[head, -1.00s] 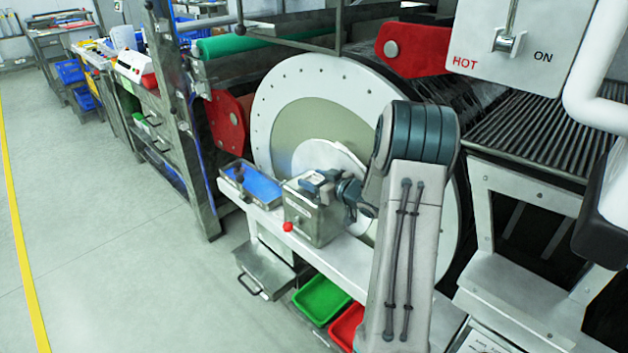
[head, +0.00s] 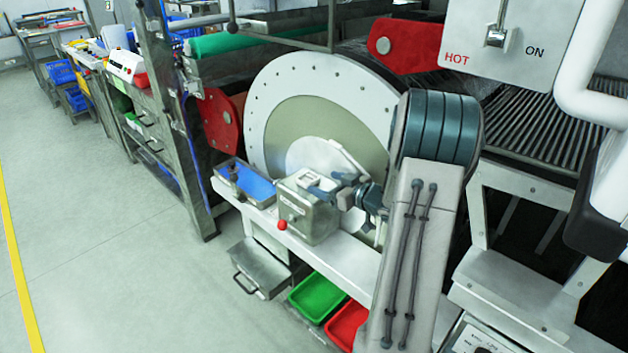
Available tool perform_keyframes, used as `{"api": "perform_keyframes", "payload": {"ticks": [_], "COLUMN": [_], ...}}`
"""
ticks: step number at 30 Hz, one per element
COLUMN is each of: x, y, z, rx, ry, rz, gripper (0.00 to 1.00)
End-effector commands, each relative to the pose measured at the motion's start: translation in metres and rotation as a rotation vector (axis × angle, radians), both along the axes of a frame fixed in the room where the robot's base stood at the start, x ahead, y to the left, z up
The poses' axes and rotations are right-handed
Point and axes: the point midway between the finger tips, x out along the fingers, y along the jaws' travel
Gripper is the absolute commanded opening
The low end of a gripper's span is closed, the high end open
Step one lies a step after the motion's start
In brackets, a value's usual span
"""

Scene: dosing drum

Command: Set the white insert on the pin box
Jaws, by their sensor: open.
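A grey metal box with a red knob on its front (head: 304,212) stands on the white ledge in front of the drum; it looks like the pin box. A small pale and blue-grey piece (head: 318,184) shows at its top; I cannot tell whether it is the white insert. My gripper (head: 341,190) is open at the box's upper right edge, its fingers pointing left. I cannot tell whether it touches the box. A white round plate (head: 308,153) sits at the drum's centre behind. Pins are not distinguishable.
A blue-lined metal tray (head: 248,183) lies left of the box on the white ledge (head: 345,258). Below are a green bin (head: 319,296), a red bin (head: 346,325) and a metal drawer (head: 258,268). The large drum (head: 355,115) stands close behind. Floor at left is clear.

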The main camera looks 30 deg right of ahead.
Motion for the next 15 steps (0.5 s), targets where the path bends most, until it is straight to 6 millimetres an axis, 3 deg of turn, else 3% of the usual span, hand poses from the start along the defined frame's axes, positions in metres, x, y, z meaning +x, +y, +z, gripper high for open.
{"api": "perform_keyframes", "payload": {"ticks": [3,8,15], "x": [-0.021,-0.037,-0.027], "y": [-0.008,-0.013,-0.007], "z": [0.005,0.008,0.022], "rx": [0.000,0.000,-0.097], "ry": [0.000,0.000,0.051], "rz": [-0.002,0.000,-0.086], "gripper": [0.74,0.74,0.74]}}
